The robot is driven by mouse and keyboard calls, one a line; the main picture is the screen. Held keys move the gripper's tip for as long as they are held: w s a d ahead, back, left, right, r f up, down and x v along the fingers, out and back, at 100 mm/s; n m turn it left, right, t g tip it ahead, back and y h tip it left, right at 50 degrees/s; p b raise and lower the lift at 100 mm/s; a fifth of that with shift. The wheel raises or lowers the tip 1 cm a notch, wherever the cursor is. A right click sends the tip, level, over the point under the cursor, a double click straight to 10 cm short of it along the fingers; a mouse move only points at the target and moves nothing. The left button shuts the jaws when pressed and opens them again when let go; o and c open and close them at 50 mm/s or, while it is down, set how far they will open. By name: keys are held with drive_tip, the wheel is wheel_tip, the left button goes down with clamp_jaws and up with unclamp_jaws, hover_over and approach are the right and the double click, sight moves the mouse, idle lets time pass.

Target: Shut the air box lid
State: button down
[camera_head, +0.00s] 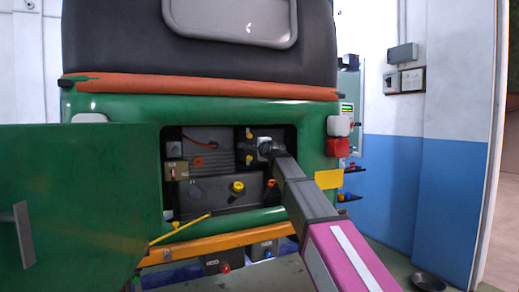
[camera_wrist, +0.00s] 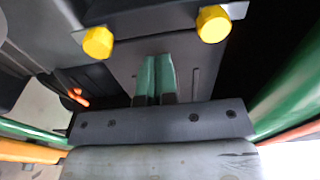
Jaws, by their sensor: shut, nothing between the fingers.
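In the head view my gripper (camera_head: 264,147) reaches from the right into the open rear bay of the green rickshaw, at its upper right. In the wrist view its two greenish fingers (camera_wrist: 156,72) are together with nothing between them. They point at a dark grey panel (camera_wrist: 200,65); I cannot tell whether they touch it. A dark part with two yellow caps (camera_wrist: 97,42) lies beyond the fingertips; the caps also show just left of my gripper in the head view (camera_head: 249,159). I cannot tell for certain which part is the air box lid, or how far open it is; my gripper hides part of this area.
A large green door panel (camera_head: 80,205) stands open at the left. The bay (camera_head: 205,150) holds dark grey boxes, a red wire and a yellow knob (camera_head: 237,187). An orange bumper (camera_head: 215,243) runs below. A round dark dish (camera_head: 428,281) lies on the floor at right.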

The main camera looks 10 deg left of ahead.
drive_tip(key=shift+w+a, duration=0.1)
drive_tip(key=shift+a, duration=0.05)
drive_tip(key=s, duration=1.3)
drive_tip(key=d+f+n+g+h, duration=0.2)
drive_tip(key=d+f, duration=0.4)
drive_tip(key=f, duration=0.6)
drive_tip(key=d+f+n+g+h, duration=0.25)
drive_tip(key=d+f, duration=0.45)
drive_tip(key=f, duration=0.6)
drive_tip(key=d+f+n+g+h, duration=0.1)
drive_tip(key=d+f+g+h, duration=0.15)
drive_tip(key=d+f, duration=0.65)
drive_tip(key=s+d+f+n+g, duration=0.2)
drive_tip(key=s+d+f, duration=0.3)
drive_tip(key=f, duration=0.4)
drive_tip(key=s+d+f+n+g+h, duration=0.1)
drive_tip(key=s+d+f, duration=0.4)
drive_tip(key=f, duration=0.5)
drive_tip(key=s+d+f+n+g+h, duration=0.1)
drive_tip(key=s+d+f+n+g, duration=0.2)
drive_tip(key=s+d+f+g, duration=0.2)
drive_tip(key=s+f, duration=0.3)
drive_tip(key=f, duration=0.2)
drive_tip(key=shift+s+d+g, duration=0.2)
drive_tip(key=shift+d+g, duration=0.1)
